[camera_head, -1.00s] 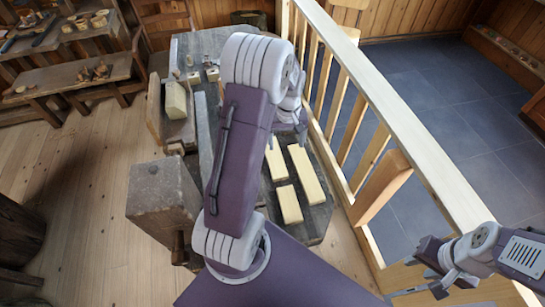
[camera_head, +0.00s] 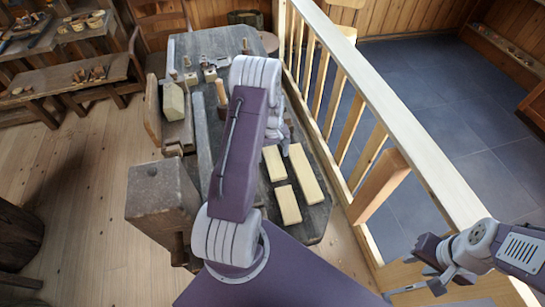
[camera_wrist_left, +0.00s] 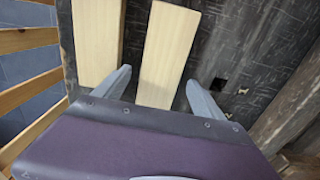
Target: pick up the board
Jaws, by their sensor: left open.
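Three pale boards lie on the dark workbench: a short far one (camera_head: 274,163), a short near one (camera_head: 288,205) and a longer right one (camera_head: 306,174). My left gripper (camera_head: 283,140) is over the bench near the far ends of the boards, partly hidden by my arm. In the left wrist view, my open left gripper (camera_wrist_left: 157,90) has one pale board (camera_wrist_left: 168,50) lying between its fingers, and another board (camera_wrist_left: 98,40) lies left of them. Contact with the board cannot be told. My right gripper (camera_head: 428,280) is open and empty at the lower right.
A wooden railing (camera_head: 385,115) runs close along the bench's right side. The dark bench (camera_head: 316,226) also carries small wooden blocks and tools toward its far end. A dark block (camera_head: 160,195) stands at its left. Open plank floor lies farther left.

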